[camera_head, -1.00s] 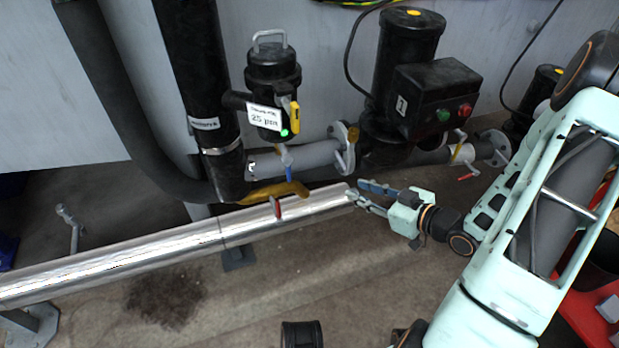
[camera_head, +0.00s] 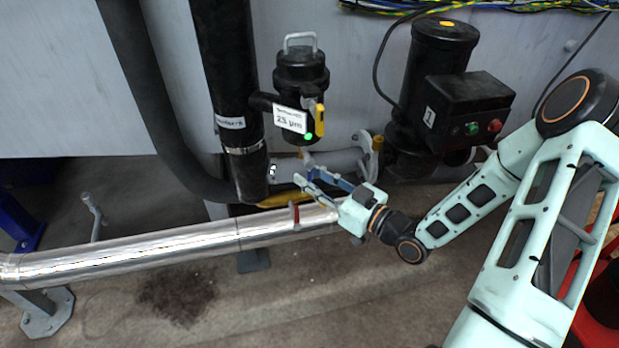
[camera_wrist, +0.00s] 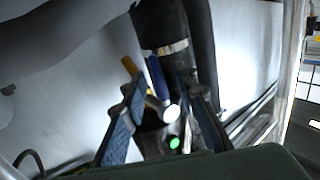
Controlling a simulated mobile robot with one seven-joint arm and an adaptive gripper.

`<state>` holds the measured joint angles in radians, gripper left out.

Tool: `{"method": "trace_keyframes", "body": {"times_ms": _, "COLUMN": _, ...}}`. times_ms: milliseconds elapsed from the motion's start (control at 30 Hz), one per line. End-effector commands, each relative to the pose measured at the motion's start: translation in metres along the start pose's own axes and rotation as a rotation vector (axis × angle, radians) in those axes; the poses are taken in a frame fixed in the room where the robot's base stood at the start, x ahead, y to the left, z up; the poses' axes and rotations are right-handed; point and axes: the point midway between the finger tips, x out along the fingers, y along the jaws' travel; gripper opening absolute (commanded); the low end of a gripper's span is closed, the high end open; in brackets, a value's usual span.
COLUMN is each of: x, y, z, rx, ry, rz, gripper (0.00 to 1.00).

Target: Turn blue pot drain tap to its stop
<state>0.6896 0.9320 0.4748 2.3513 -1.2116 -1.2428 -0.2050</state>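The black filter pot (camera_head: 300,85) hangs beside the thick black pipe, with a white label and a green light on its front. Its drain tap has a blue lever (camera_wrist: 157,76), seen in the wrist view near a pale round pipe end. In the head view my fingers hide most or all of that lever. My gripper (camera_head: 305,175) is just below the pot. It is open, and in the wrist view the blue lever shows between its fingers (camera_wrist: 163,90). I cannot tell whether either finger touches it.
A silver pipe (camera_head: 180,242) with a red lever (camera_head: 294,214) runs below my gripper. A yellow handle (camera_head: 319,119) is on the pot's right side. A black pump (camera_head: 440,60) with a switch box stands to the right. Open floor lies in front.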

Motion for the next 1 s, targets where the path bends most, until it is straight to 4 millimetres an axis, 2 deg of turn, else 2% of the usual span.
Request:
{"method": "trace_keyframes", "body": {"times_ms": 100, "x": 0.0059, "y": -0.0004, "z": 0.0, "rx": 0.0, "ry": 0.0, "rz": -0.001, "gripper": 0.27}}
{"method": "trace_keyframes", "body": {"times_ms": 367, "x": 0.0066, "y": -0.0001, "z": -0.0003, "rx": 0.001, "ry": 0.0, "rz": 0.0, "gripper": 0.27}}
{"method": "trace_keyframes", "body": {"times_ms": 600, "x": 0.0064, "y": 0.0, "z": -0.0002, "rx": 0.001, "ry": 0.0, "rz": 0.0, "gripper": 0.0}}
{"method": "trace_keyframes", "body": {"times_ms": 1000, "x": 0.0063, "y": 0.0002, "z": -0.0001, "rx": 0.0, "ry": -0.001, "rz": 0.0, "gripper": 0.0}}
